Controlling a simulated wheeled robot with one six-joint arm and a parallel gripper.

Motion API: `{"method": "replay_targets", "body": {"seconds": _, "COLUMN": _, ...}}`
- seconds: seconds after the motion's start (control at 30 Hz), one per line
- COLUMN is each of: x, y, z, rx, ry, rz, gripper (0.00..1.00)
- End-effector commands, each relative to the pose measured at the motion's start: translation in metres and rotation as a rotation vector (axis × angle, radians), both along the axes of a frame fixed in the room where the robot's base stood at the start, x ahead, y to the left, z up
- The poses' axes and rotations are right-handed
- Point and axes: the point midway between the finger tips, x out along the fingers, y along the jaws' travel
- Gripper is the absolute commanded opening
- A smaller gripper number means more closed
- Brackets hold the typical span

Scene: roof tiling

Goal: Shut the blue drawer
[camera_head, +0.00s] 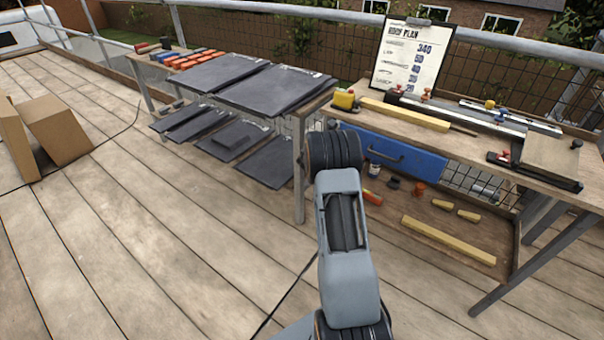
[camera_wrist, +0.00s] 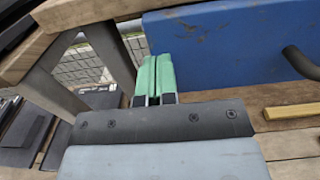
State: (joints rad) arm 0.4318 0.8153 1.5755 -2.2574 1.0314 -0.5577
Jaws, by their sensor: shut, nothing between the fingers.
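The blue drawer (camera_head: 419,162) sits under the top of the right workbench, with a dark bar handle (camera_head: 384,154) on its front. How far it stands out from the bench is hard to tell. In the wrist view its blue front (camera_wrist: 225,45) fills the upper right, with part of the handle (camera_wrist: 301,62) at the right edge. My gripper (camera_wrist: 158,75) has its green fingertips together and empty. They appear near the drawer front's left end; I cannot tell whether they touch it.
The workbench top (camera_head: 470,147) holds a clipboard (camera_head: 412,55), a yellow wooden strip (camera_head: 404,113) and tools. The lower shelf (camera_head: 455,228) holds small items and another strip (camera_head: 448,240). Dark slates (camera_head: 262,88) lie to the left. The plank floor (camera_head: 150,235) is largely clear.

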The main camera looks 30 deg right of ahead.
Motion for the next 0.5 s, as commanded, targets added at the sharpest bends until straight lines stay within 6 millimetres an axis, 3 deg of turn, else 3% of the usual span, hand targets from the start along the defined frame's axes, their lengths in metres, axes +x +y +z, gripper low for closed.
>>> {"method": "replay_targets", "body": {"seconds": 0.37, "x": -0.0016, "y": -0.0077, "z": 0.0056, "rx": -0.007, "ry": -0.006, "rz": -0.006, "gripper": 0.00}}
{"method": "replay_targets", "body": {"seconds": 0.5, "x": -0.0039, "y": -0.0002, "z": 0.0062, "rx": -0.008, "ry": -0.007, "rz": -0.006, "gripper": 0.00}}
